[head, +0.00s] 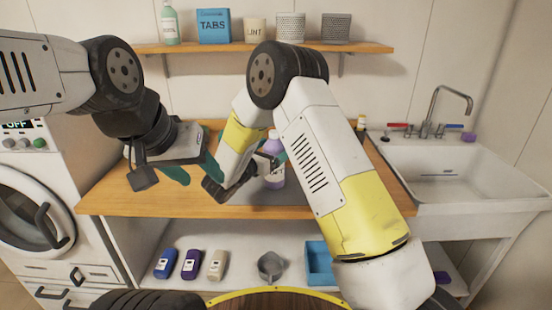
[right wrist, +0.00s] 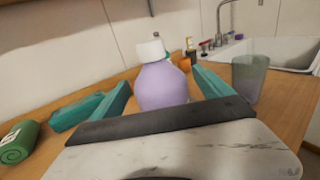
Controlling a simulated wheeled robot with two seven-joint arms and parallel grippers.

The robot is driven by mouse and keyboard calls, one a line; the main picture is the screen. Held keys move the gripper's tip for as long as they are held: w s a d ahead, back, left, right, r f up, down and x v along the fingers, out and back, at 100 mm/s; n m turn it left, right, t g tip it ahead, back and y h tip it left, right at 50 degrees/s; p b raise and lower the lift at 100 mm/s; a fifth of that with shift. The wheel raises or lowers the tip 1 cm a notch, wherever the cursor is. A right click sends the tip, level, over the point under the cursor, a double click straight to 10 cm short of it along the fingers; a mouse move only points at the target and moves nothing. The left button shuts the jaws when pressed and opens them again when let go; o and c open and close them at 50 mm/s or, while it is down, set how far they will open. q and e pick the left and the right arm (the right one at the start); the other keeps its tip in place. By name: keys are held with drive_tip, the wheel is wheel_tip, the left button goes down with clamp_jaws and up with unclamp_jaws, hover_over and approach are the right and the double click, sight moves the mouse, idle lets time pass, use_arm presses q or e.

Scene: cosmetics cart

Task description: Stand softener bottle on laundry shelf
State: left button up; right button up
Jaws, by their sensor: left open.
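The softener bottle, light purple with a white cap (head: 274,175), stands upright on the wooden counter and is partly hidden by my right arm. In the right wrist view the bottle (right wrist: 162,85) stands between the teal fingertips of my right gripper (right wrist: 163,80). That gripper is open around it, with a small gap showing on the left side. My left gripper (head: 194,172) is open and empty, over the counter to the left of the bottle. The wooden wall shelf (head: 375,47) runs above the counter at the back.
The shelf holds a green bottle (head: 169,24), a blue TABS box (head: 213,27), a LINT bin (head: 255,30) and two perforated baskets. A grey translucent cup (right wrist: 248,77) stands right of the bottle. A green roll (right wrist: 18,142) lies left. A sink (head: 450,178) is at right.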

clamp_jaws()
drive_tip(key=shift+r, duration=0.1)
idle(0.3)
